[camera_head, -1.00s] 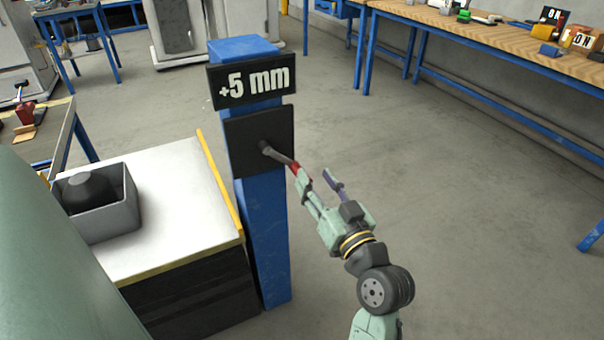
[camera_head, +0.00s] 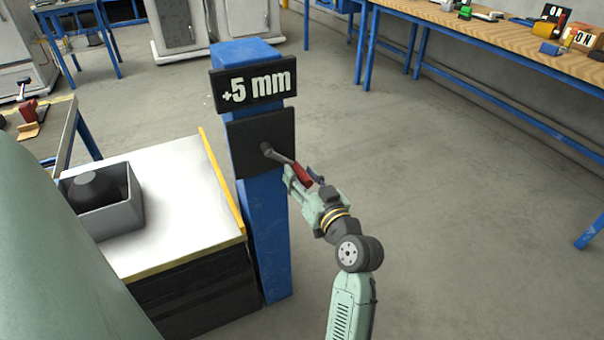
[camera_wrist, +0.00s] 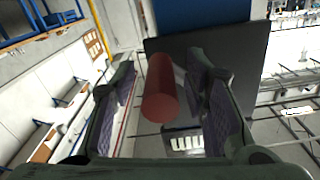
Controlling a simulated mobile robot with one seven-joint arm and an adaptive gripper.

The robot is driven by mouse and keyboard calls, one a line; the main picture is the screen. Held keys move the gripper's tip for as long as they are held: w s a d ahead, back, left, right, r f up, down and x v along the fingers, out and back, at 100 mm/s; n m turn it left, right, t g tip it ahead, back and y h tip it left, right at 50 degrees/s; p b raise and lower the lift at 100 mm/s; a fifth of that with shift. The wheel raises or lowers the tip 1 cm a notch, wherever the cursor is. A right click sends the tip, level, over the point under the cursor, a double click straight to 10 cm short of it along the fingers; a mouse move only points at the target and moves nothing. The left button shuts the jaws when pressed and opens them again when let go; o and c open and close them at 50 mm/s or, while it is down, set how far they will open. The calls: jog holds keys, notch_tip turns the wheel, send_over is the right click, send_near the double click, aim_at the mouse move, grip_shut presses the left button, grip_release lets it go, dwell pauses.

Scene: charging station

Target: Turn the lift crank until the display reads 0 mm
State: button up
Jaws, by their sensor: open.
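The display (camera_head: 253,85) on the blue post (camera_head: 264,235) reads +5 mm. Below it, the lift crank (camera_head: 281,157) comes out of a black plate (camera_head: 250,135) and ends in a red handle (camera_head: 303,174). My gripper (camera_head: 303,180) is open at the red handle. In the wrist view the red handle (camera_wrist: 160,88) lies between the two open fingers, with a gap on each side. The black plate (camera_wrist: 235,70) shows behind it.
A white-topped bench (camera_head: 170,215) with a yellow edge stands left of the post and carries a grey bin (camera_head: 112,208). A long workbench (camera_head: 480,30) runs along the back right. The floor right of the post is clear.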

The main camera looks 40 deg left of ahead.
grip_shut()
dwell(0.6)
dwell(0.3)
